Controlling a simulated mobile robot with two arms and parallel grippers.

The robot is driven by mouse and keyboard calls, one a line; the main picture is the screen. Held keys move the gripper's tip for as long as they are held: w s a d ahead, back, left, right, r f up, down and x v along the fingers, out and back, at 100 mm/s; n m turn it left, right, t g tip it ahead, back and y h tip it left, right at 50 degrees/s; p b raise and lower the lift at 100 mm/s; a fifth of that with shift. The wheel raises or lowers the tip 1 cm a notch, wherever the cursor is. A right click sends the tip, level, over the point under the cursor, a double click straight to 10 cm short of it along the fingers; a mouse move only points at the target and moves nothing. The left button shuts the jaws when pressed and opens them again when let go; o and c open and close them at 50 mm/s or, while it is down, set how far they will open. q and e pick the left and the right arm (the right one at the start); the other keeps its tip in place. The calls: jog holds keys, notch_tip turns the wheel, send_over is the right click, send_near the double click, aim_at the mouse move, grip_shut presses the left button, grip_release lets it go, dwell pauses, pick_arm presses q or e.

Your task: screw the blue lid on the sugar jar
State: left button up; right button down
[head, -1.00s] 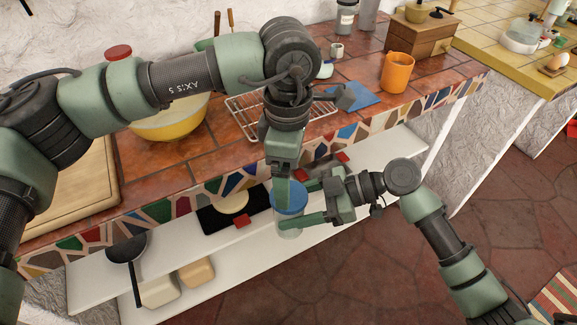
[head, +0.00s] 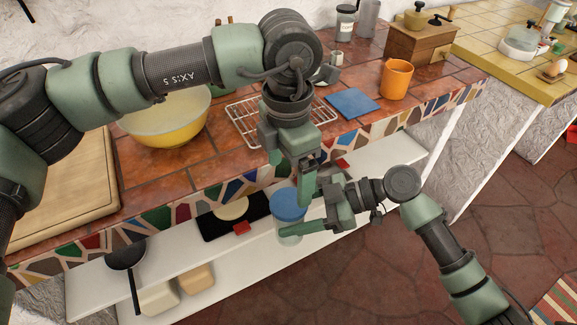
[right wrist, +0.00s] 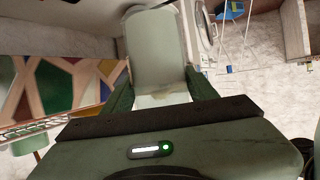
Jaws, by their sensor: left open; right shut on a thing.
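The sugar jar (head: 289,238) is a clear jar held in front of the counter's edge, above the white lower shelf. The blue lid (head: 288,202) sits on top of its mouth; whether it is threaded tight I cannot tell. My right gripper (head: 300,214) is shut on the jar from the right. In the right wrist view the pale jar (right wrist: 156,48) stands between both fingers, and the lid cannot be made out. My left gripper (head: 295,182) is open, pointing down just above and beside the lid. Its farther finger is partly hidden.
A yellow bowl (head: 170,130), a wire rack (head: 243,118), a blue mat (head: 351,104) and an orange mug (head: 396,80) are on the counter. A black tray (head: 215,225) and a dark pan (head: 125,255) are on the shelves below. Open floor lies right.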

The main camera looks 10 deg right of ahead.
aim_at(289, 201)
pick_arm(q)
notch_tip(289, 201, down, 7)
jog(key=shift+f, duration=0.1)
dwell(0.3)
jog(key=c, duration=1.5)
jog(key=o, duration=1.7)
jog(key=shift+r, duration=0.2)
notch_tip(289, 201, up, 12)
jog(key=shift+f, duration=0.15)
